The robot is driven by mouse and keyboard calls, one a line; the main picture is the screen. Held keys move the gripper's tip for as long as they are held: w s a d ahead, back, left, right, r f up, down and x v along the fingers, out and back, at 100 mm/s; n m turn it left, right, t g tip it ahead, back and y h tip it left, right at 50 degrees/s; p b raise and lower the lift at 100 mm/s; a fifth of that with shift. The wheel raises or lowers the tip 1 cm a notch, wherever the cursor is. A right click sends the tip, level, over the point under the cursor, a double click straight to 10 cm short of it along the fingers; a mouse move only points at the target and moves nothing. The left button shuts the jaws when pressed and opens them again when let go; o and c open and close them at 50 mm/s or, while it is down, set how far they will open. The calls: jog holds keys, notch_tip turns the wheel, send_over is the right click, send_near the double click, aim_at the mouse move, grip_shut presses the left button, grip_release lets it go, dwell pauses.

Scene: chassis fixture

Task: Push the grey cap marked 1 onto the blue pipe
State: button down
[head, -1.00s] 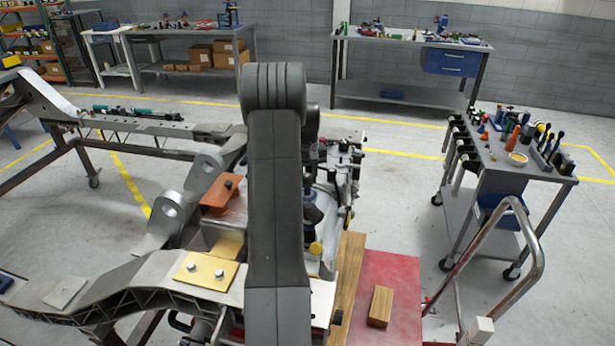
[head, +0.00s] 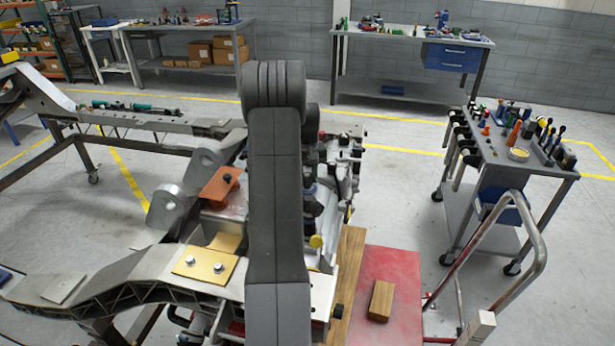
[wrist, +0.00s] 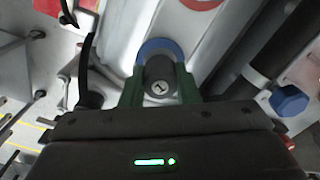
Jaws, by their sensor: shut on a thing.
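The grey cap marked 1 (wrist: 159,88) is between the green fingers of my gripper (wrist: 160,92) in the wrist view. The fingers are shut on its two sides, and the number faces the camera. The blue pipe (wrist: 155,46) shows as a blue round edge directly behind the cap. The cap lines up with it and covers most of it. I cannot tell whether the cap touches the pipe or how far on it sits. In the head view my arm hides the gripper and cap.
A large silver housing (wrist: 125,20) surrounds the pipe. A black tube and a blue hex cap (wrist: 289,100) lie to the right, and a black cable (wrist: 86,70) to the left. The head view shows the chassis frame (head: 120,280), a red platform (head: 395,265) and a tool cart (head: 495,160).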

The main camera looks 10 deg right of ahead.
jog(key=shift+f, duration=0.5)
jog(key=c, duration=1)
grip_release()
jog(key=shift+r+p, duration=1.6)
jog(key=shift+r, duration=1.4)
jog(key=shift+r, duration=0.15)
